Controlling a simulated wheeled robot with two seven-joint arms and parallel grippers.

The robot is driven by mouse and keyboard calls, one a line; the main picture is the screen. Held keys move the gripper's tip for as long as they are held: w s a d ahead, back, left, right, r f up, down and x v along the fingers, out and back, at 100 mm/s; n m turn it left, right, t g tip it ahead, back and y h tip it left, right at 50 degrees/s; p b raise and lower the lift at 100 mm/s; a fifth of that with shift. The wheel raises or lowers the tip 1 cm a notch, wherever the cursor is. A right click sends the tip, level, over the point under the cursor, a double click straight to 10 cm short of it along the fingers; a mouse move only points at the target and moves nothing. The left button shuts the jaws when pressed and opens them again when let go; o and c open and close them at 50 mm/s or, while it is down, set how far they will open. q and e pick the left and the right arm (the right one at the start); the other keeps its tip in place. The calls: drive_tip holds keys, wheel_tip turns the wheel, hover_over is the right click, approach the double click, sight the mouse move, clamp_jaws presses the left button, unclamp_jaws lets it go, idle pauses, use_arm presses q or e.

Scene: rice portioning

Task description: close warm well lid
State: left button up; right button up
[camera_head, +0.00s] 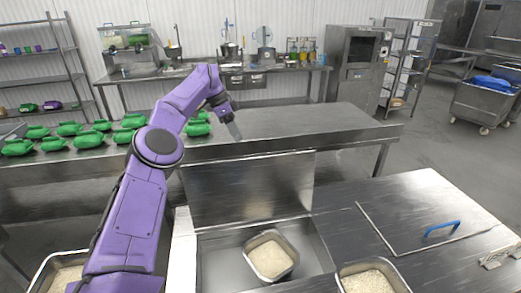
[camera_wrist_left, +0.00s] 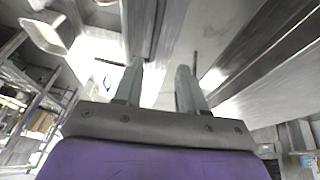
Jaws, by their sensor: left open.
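The warm well lid (camera_head: 250,187) is a flat metal panel. It stands raised, nearly upright, along the back edge of the open well (camera_head: 215,262). A metal pan of rice (camera_head: 271,257) sits in the well opening. My left gripper (camera_head: 236,131) is beyond and above the lid's top edge, with the purple arm reaching over from the left. In the left wrist view the left gripper (camera_wrist_left: 158,88) has its fingers apart, with nothing seen held between them. Whether it touches the lid cannot be told. My right gripper is not in view.
A second, closed lid (camera_head: 405,213) with a blue handle (camera_head: 441,229) lies flat at right. Other rice pans (camera_head: 374,279) (camera_head: 58,270) stand at the front. Green packs (camera_head: 70,129) line the left of the steel table (camera_head: 300,124) behind; its right half is clear.

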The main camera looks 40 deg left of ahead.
use_arm(q)
drive_tip(key=f, duration=0.1)
drive_tip(key=d+f, duration=0.1)
drive_tip(key=s+d+f, duration=0.1)
drive_tip(key=f, duration=0.1)
drive_tip(key=x, duration=0.1)
drive_tip(key=p+x, duration=0.1)
drive_tip(key=x, duration=0.3)
drive_tip(key=shift+w+a+f, duration=0.1)
drive_tip(key=shift+w+f, duration=0.1)
drive_tip(key=shift+w, duration=0.15)
drive_tip(key=c, duration=0.5)
drive_tip(key=shift+f, duration=0.1)
clamp_jaws()
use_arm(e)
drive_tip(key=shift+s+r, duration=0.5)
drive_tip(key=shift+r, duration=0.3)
